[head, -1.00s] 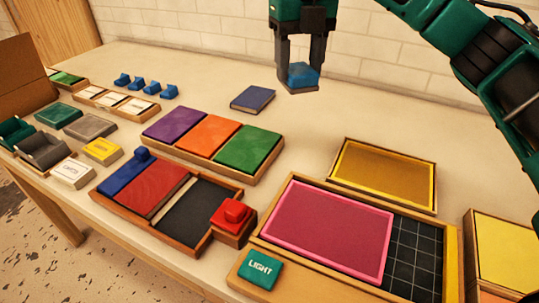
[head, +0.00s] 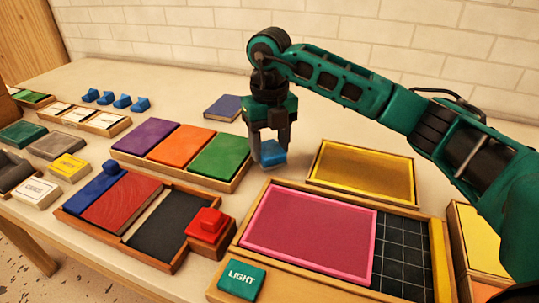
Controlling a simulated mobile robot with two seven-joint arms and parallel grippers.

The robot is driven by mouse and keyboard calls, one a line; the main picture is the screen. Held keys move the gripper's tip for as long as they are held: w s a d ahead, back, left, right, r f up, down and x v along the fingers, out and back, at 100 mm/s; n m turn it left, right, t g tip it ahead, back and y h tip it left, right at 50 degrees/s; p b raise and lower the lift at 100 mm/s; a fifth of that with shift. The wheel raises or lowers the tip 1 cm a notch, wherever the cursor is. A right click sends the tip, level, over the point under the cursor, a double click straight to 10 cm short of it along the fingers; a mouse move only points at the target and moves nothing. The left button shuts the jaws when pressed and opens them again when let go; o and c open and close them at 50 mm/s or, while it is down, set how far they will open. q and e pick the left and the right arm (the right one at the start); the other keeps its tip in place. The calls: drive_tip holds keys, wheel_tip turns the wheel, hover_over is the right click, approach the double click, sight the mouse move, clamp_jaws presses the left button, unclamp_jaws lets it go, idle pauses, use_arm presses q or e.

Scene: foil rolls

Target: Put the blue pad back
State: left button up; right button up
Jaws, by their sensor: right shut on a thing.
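My right gripper (head: 270,142) is shut on a small blue block (head: 272,155), low over the table just right of the green pad. The fingers hide part of the block, and I cannot tell if it touches the table. A wooden tray (head: 200,181) holds a purple pad (head: 147,137), an orange pad (head: 181,147) and a green pad (head: 220,157). A nearer wooden tray (head: 160,268) holds a blue piece (head: 88,193) with a knob, a red pad (head: 122,203) and a dark pad (head: 172,224). My left gripper is out of view.
A red block (head: 208,226) sits at the nearer tray's right corner. A pink-framed panel (head: 308,223), a yellow tray (head: 362,173) and a green LIGHT block (head: 241,280) lie right. A blue book (head: 224,107) and several small blue pieces (head: 122,102) stand at the back.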

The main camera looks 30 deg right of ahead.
sight(270, 148)
drive_tip(key=shift+f, duration=1.5)
drive_tip(key=shift+f, duration=0.1)
drive_tip(key=o, duration=1.2)
wheel_tip(270, 148, up, 12)
drive_tip(key=shift+p, duration=0.4)
